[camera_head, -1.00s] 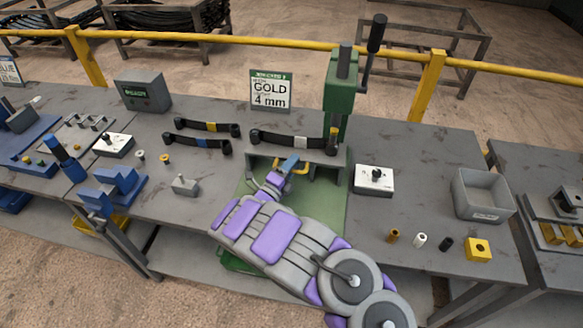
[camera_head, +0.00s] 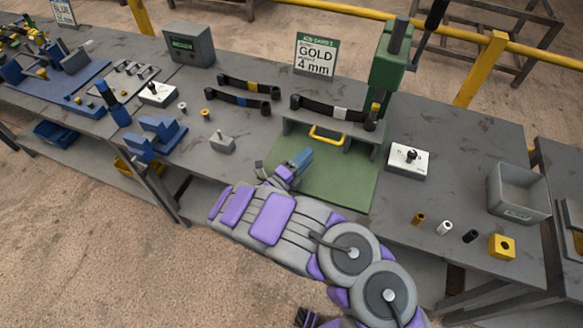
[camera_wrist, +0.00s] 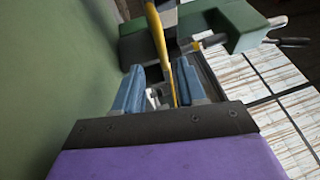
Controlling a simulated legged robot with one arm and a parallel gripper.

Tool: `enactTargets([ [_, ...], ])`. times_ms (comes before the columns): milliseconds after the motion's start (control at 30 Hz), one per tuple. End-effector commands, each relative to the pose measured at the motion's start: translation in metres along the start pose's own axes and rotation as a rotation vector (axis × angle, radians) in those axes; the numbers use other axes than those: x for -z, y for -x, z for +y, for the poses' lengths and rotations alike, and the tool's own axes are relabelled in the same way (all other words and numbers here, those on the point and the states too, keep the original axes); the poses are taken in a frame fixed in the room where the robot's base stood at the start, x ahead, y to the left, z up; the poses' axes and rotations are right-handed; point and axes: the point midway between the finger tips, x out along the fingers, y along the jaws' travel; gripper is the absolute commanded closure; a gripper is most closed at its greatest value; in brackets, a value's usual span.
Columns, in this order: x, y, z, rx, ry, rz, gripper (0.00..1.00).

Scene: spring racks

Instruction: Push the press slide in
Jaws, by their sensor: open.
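The press (camera_head: 388,62) is a green column with a dark lever, standing at the back of a green base plate (camera_head: 338,185). Its slide front (camera_head: 357,146) is a grey block with a yellow handle (camera_head: 325,135). My gripper (camera_head: 302,158) has blue fingers and is over the green plate, in front of the handle and a little left of it, apparently apart from it. In the wrist view my gripper (camera_wrist: 160,66) is open, with the yellow handle (camera_wrist: 158,38) appearing in line with the gap between the fingers. How far the slide stands in is unclear.
A white switch box (camera_head: 408,160) and a grey bin (camera_head: 518,193) are to the right. A small grey block (camera_head: 222,143) is to the left. A GOLD 4 mm sign (camera_head: 316,55) stands behind.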

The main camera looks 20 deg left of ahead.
Motion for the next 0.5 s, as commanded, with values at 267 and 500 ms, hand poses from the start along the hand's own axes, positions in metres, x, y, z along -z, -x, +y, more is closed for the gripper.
enactTargets([
  [267, -0.001, 0.048, 0.000, 0.000, 0.000, -0.002, 0.60],
  [500, 0.001, 0.059, 0.001, 0.001, 0.001, 0.001, 0.60],
])
